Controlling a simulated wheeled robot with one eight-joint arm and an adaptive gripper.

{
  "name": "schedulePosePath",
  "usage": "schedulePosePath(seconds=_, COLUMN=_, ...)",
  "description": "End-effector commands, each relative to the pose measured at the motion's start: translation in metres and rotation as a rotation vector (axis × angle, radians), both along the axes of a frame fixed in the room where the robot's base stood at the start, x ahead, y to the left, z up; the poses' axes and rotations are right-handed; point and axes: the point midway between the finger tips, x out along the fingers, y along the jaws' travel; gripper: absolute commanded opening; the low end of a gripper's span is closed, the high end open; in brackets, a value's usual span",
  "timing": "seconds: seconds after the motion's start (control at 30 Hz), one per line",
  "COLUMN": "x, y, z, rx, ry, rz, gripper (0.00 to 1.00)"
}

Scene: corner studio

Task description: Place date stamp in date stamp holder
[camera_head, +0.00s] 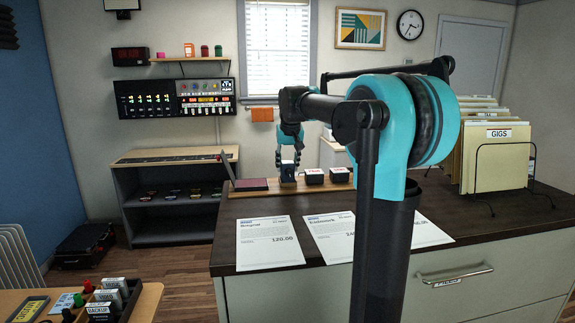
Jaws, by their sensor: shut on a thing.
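My gripper (289,160) points down over the far left part of the dark counter, its teal fingers shut on a small stamp (288,173), which I take to be the date stamp. The stamp looks upright, with a dark body and a pale upper part between the fingers. It is at the long wooden strip (268,190), between a dark red pad (251,184) and two black blocks with white labels (313,176). The strip may be the holder; no holder label is readable. I cannot tell whether the stamp touches the strip or hangs just above it.
Printed sheets (268,242) lie on the dark countertop (400,262) in front of the strip. A black rack with folders (496,160) stands at the right. A lower wooden table (148,300) at bottom left holds boxes. My arm hides the counter's middle.

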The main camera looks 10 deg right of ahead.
Motion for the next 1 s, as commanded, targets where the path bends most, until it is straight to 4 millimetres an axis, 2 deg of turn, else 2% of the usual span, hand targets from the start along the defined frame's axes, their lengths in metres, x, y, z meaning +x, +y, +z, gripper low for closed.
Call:
schedulePosePath(seconds=0.1, x=0.000, y=0.000, z=-0.003, rx=0.000, ry=0.000, rz=0.000, gripper=0.05)
schedulePosePath(seconds=0.13, x=0.000, y=0.000, z=-0.002, rx=0.000, ry=0.000, rz=0.000, gripper=0.43)
schedulePosePath(seconds=0.27, x=0.000, y=0.000, z=-0.002, rx=0.000, ry=0.000, rz=0.000, gripper=0.59)
schedulePosePath(seconds=0.67, x=-0.001, y=0.000, z=0.004, rx=0.000, ry=0.000, rz=0.000, gripper=0.60)
schedulePosePath(seconds=0.77, x=-0.006, y=0.000, z=0.016, rx=0.000, ry=0.000, rz=0.000, gripper=0.60)
schedulePosePath(seconds=1.0, x=-0.025, y=0.000, z=0.061, rx=0.000, ry=0.000, rz=0.000, gripper=0.60)
